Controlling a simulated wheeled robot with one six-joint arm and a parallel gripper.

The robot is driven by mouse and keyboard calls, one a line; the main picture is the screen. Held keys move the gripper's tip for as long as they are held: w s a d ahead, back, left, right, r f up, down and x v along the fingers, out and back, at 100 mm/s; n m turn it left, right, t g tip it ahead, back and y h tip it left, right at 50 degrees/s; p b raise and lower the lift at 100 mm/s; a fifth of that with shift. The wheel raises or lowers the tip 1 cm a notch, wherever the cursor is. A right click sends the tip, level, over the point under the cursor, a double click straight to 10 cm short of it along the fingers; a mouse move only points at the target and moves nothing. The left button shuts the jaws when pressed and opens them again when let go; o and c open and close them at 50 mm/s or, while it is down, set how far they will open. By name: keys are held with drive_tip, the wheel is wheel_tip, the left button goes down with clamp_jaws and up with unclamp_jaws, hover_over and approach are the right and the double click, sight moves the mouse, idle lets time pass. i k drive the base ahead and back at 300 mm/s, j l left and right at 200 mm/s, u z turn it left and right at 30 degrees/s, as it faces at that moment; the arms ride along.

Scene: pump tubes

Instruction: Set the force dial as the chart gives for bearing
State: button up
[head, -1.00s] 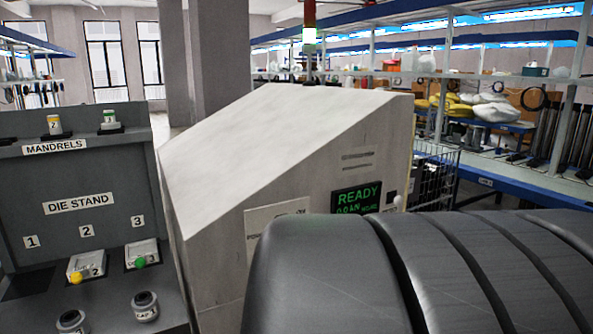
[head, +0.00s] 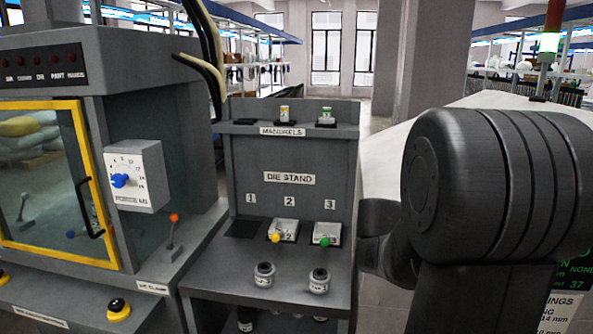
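The force dial (head: 119,181) is a blue knob on a white box (head: 149,166) with a printed number scale, mounted on the right side of the grey press cabinet's front in the head view. The numbers are small, and I cannot tell which one the knob points at. My dark arm fills the right side and hides part of that area. My gripper is not in view.
The yellow-framed glass door (head: 84,190) has a black handle. An orange-tipped lever (head: 173,230) and a yellow-based button (head: 118,308) are below the dial. The die stand (head: 289,196) holds yellow- and green-knobbed dies. A green-lettered screen (head: 570,277) is at right.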

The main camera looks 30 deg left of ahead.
sight(117, 180)
drive_tip(key=u, duration=1.9)
drive_tip(key=i+j+u, duration=0.1)
drive_tip(key=i+u, duration=0.5)
drive_tip(key=u, duration=0.2)
drive_tip(key=i+u, duration=0.25)
drive_tip(key=u, duration=0.15)
